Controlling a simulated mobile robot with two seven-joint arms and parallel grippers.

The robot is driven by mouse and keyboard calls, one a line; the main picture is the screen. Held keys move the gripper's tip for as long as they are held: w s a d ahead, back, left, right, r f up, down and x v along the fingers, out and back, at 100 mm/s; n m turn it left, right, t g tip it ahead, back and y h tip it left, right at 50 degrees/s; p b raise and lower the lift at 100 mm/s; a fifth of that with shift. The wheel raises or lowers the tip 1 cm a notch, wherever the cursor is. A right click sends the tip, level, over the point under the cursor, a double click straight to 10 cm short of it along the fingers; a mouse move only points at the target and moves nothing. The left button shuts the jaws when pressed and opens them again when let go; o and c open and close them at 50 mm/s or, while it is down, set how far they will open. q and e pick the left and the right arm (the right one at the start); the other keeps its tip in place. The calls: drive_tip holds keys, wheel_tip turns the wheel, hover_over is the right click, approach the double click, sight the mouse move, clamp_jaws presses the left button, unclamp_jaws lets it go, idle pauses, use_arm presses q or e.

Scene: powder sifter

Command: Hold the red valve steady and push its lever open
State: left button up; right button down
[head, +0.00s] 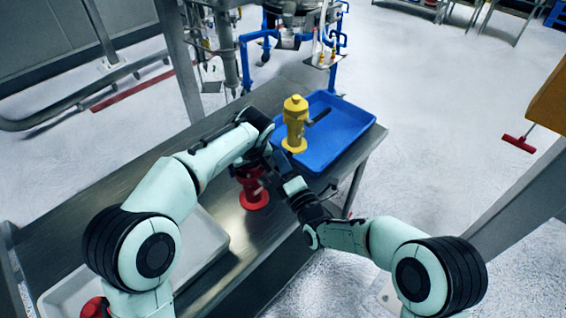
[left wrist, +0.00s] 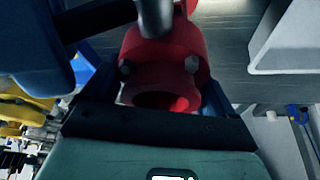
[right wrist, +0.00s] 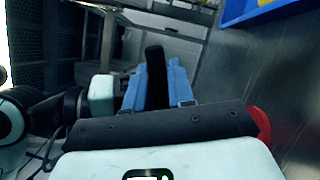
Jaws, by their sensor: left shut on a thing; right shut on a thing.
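The red valve (head: 254,198) stands upright on the steel table, partly hidden by both my arms. My left gripper (head: 264,152) is shut on the valve's upper part. In the left wrist view the red valve body (left wrist: 165,62) sits between its fingers, with the dark lever (left wrist: 95,18) above. My right gripper (head: 277,170) reaches in from the right, close beside the left one. In the right wrist view its blue fingers (right wrist: 152,88) are shut on the black lever (right wrist: 155,72). A bit of red valve (right wrist: 262,124) shows at the right.
A yellow valve (head: 295,125) stands at the blue tray (head: 352,112) behind the red valve. A pale grey tray (head: 205,240) lies on the table at the left, with a red part (head: 95,308) near the bottom edge. The steel table (head: 100,200) is bare between them.

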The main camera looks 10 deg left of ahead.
drive_tip(key=c, duration=1)
unclamp_jaws()
drive_tip(key=shift+c, duration=0.2)
drive_tip(key=v, duration=1.2)
